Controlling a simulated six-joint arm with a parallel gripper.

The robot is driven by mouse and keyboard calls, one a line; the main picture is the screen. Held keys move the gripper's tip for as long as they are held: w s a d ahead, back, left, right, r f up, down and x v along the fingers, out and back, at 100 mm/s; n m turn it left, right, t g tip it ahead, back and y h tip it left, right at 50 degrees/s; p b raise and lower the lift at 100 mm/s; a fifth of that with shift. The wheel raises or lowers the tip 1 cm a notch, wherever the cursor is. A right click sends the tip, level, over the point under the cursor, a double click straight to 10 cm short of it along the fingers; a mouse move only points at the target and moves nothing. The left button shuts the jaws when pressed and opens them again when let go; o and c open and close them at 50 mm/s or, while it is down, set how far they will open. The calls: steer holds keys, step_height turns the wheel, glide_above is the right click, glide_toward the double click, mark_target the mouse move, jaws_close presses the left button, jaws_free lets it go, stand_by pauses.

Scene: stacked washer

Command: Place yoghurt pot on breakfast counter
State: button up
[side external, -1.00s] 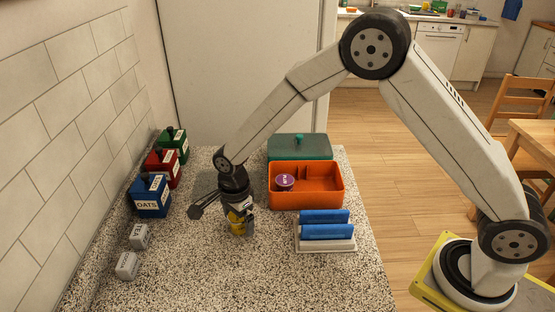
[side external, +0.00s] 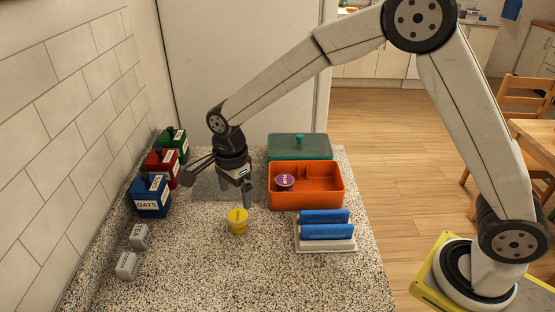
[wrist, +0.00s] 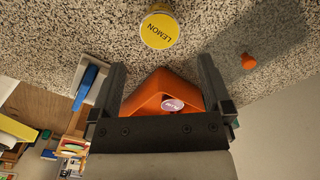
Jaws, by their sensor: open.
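A yellow pot (side external: 237,222) stands upright on the speckled counter (side external: 190,270). In the wrist view its yellow lid (wrist: 160,31) reads LEMON. My gripper (side external: 240,198) is above and just behind the pot, open and empty, apart from it. In the wrist view my two fingers (wrist: 161,65) are spread wide, with the pot beyond their tips. A second pot with a purple lid (side external: 285,182) sits in the left compartment of the orange box (side external: 318,199).
A teal lidded box (side external: 299,148) stands behind the orange box. Blue blocks (side external: 326,232) fill a white rack at right. Blue, red and green canisters and two grey blocks line the left wall. A small orange thing (wrist: 249,62) shows in the wrist view.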

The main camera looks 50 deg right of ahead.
mark_target(238, 215)
steer(key=shift+r, duration=1.75)
steer(key=s+d+f+n+t, duration=0.1)
steer(key=s+d+n, duration=0.3)
steer(key=s+n, duration=0.1)
steer(key=s+d+f+n, duration=0.1)
steer(key=s+d+n, duration=0.4)
steer(key=s+n, duration=0.1)
steer(key=s+d+f+n+t, duration=0.1)
steer(key=s+d+n, duration=0.4)
steer(key=s+n, duration=0.1)
steer(key=shift+d+f+n+t, duration=0.25)
steer(key=shift+n+t, duration=0.05)
steer(key=shift+n, duration=0.2)
